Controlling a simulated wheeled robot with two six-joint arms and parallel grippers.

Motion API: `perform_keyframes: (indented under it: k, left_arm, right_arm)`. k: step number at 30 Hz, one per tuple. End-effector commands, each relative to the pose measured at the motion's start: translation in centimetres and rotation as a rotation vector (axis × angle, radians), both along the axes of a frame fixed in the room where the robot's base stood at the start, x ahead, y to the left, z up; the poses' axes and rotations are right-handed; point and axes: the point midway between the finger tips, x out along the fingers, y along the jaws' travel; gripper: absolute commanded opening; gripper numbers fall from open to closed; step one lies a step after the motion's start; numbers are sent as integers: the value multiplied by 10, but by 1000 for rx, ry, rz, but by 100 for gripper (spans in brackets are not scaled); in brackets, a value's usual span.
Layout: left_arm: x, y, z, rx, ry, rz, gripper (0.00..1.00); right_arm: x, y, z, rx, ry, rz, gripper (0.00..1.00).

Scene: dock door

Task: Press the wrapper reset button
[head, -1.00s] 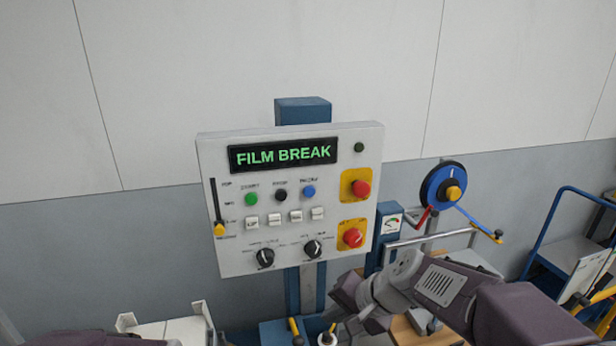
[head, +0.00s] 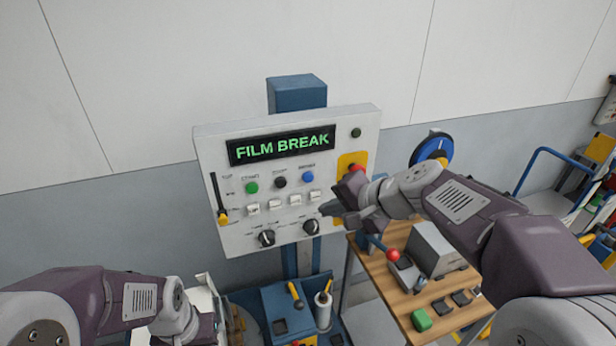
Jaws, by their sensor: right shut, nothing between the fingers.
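The wrapper's control panel (head: 215,160) faces me, with a display (head: 282,146) reading FILM BREAK in green. Below it are a green button (head: 251,188), a black button (head: 280,182) and a blue button (head: 308,177). Their small labels are too blurred to read surely. My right gripper (head: 328,209) is shut and empty in front of the panel's lower right, its tips below and right of the blue button. It hides the lower red button and part of the upper red button (head: 357,168). My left gripper (head: 205,328) is low at the bottom, its fingers unclear.
White keys (head: 274,206), two black knobs (head: 311,227) and a yellow-handled slider (head: 222,216) are also on the panel.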

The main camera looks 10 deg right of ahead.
Motion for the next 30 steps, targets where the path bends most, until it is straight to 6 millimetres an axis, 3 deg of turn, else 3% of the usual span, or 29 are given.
perform_keyframes:
  k: [18, 30]
  left_arm:
    - [0, 0, 28, 0, 0, 0, 0]
    - [0, 0, 29, 0, 0, 0, 0]
  right_arm:
    - [76, 15, 1, -1, 0, 2, 0]
    - [84, 17, 0, -1, 0, 1, 0]
